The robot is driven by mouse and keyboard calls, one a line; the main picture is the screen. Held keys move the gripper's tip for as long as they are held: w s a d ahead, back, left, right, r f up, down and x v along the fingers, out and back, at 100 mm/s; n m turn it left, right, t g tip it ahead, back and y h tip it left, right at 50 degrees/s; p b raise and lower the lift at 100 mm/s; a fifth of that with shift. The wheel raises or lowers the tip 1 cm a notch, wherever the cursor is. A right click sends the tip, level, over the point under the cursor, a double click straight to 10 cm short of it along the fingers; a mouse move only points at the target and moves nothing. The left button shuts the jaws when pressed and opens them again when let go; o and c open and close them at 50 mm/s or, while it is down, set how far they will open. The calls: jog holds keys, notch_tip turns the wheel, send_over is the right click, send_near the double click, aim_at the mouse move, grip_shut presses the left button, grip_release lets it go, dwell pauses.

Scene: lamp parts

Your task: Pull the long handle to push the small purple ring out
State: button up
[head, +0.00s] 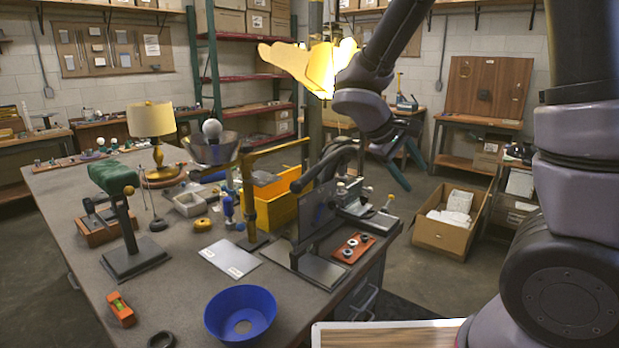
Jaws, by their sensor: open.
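A dark bench press (316,212) stands near the right edge of the workbench, with an upright plate and a base. Its long black handle (326,164) slants up to the right from a rounded end at the left. I cannot make out the small purple ring; a small blue patch shows on the press plate.
A yellow bin (284,202) and a bronze post with a horizontal arm (249,190) stand left of the press. A blue bowl (240,314) and a grey sheet (229,258) lie in front. An orange plate with small parts (352,248) lies right of the press. A yellow lamp (152,120) stands behind.

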jog(key=w+a+f+n+t+h, duration=0.2)
jog(key=w+a+n+t, duration=0.1)
jog(key=w+a+n, duration=0.15)
jog(key=n+t+y, duration=0.5)
jog(key=n+t, duration=0.6)
send_near(306, 180)
jog(key=w, duration=0.2)
jog(key=x, duration=1.1)
jog(key=shift+s+d, duration=0.1)
jog(key=shift+d, duration=0.15)
grip_shut()
